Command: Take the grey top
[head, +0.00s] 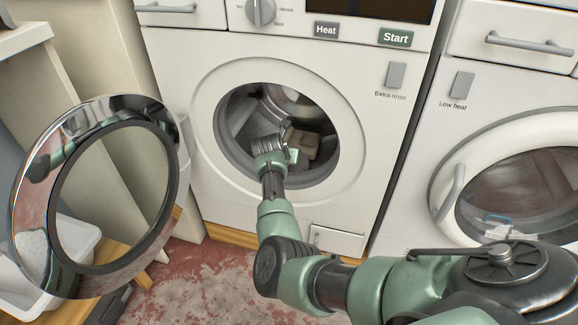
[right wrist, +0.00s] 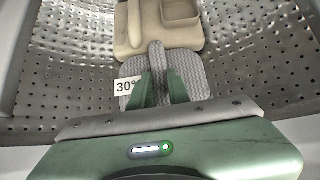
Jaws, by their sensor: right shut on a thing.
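The grey top (right wrist: 190,75) is a folded, patterned grey cloth lying in the perforated drum in the right wrist view. A white tag reading 30° (right wrist: 127,86) shows at its left side. My right gripper (right wrist: 158,80) is shut on the grey top, with a raised fold of it between the green fingers. In the head view my right arm reaches through the open round doorway of the washer (head: 207,165), its gripper (head: 284,145) inside the drum. I cannot make out the grey top clearly there. My left gripper is not in view.
A beige folded item (right wrist: 165,28) lies just beyond the grey top, close against it; it also shows in the head view (head: 304,145). The washer's round door (head: 28,200) stands open at left. A white basin (head: 85,238) sits behind it. Another machine (head: 440,150) is at right.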

